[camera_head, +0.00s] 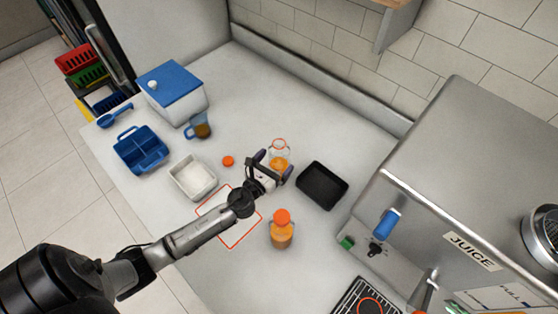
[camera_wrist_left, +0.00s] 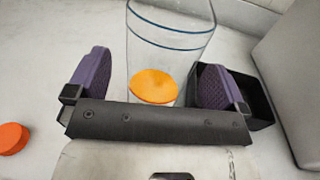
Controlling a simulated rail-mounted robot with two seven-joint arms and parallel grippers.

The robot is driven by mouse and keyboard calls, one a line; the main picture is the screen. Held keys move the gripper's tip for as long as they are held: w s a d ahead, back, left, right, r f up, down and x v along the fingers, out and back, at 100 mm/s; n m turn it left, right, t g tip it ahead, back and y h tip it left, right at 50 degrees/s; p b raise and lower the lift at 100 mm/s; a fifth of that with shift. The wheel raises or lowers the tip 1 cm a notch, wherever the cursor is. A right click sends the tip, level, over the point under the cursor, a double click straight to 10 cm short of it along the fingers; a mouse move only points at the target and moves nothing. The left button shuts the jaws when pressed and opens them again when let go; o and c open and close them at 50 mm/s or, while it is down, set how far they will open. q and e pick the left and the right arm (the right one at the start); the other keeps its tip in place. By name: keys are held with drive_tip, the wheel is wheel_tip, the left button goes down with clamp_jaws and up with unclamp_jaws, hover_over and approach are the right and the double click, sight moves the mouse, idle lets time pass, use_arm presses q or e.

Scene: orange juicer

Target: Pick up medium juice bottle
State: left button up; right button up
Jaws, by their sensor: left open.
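A clear, uncapped juice bottle (camera_head: 280,150) with some orange juice in it stands upright on the counter; its label size is not readable. My left gripper (camera_head: 275,165) is open at this bottle, in front of it in the head view. In the left wrist view, the bottle (camera_wrist_left: 168,45) shows between the two purple finger pads of the gripper (camera_wrist_left: 157,85), with a gap on each side. A second bottle (camera_head: 282,236), filled with juice and closed with an orange cap, stands nearer. My right gripper is not in view.
A black tray (camera_head: 322,186) is close to the right of the open bottle. A loose orange cap (camera_head: 228,161) lies to its left. A white tub (camera_head: 193,177), a blue caddy (camera_head: 141,150) and a measuring jug (camera_head: 199,128) stand farther left. The steel juicer (camera_head: 470,180) fills the right.

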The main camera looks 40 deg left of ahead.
use_arm(q)
drive_tip(key=shift+w, duration=1.05)
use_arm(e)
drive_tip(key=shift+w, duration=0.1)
use_arm(q)
drive_tip(key=shift+w+a, duration=0.1)
drive_tip(key=shift+w, duration=0.1)
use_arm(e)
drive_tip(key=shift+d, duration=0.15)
